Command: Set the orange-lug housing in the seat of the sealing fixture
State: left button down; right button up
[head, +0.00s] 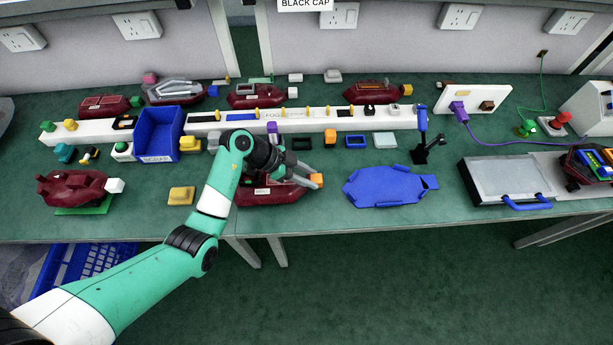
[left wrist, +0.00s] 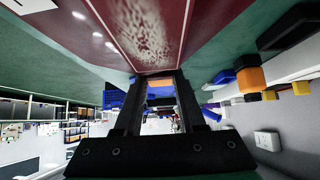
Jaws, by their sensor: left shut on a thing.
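A dark red housing (head: 268,196) with an orange lug (head: 316,180) at its right end lies near the front edge of the table, in the middle of the head view. My left gripper (head: 300,176) is over it and shut on it. In the left wrist view the housing's dark red surface (left wrist: 150,30) fills the top, by my left gripper's fingers (left wrist: 160,82). The exact grip is partly hidden by the wrist. My right gripper is not in view.
A dark red housing with a white lug (head: 72,188) lies at the left. A yellow block (head: 181,196) and a blue bin (head: 158,135) stand left of my arm. A long white rack (head: 300,120) runs behind. A black stand (head: 428,150) and a grey-lidded case (head: 508,180) are at the right.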

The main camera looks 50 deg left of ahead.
pick_arm(q)
jog(key=s+d+r+p, duration=0.6)
jog(key=d+r+p, duration=0.4)
jog(key=d+r, duration=0.1)
jog(key=shift+s+d+p, duration=0.25)
jog(key=shift+d+p, duration=0.05)
jog(key=shift+d, duration=0.45)
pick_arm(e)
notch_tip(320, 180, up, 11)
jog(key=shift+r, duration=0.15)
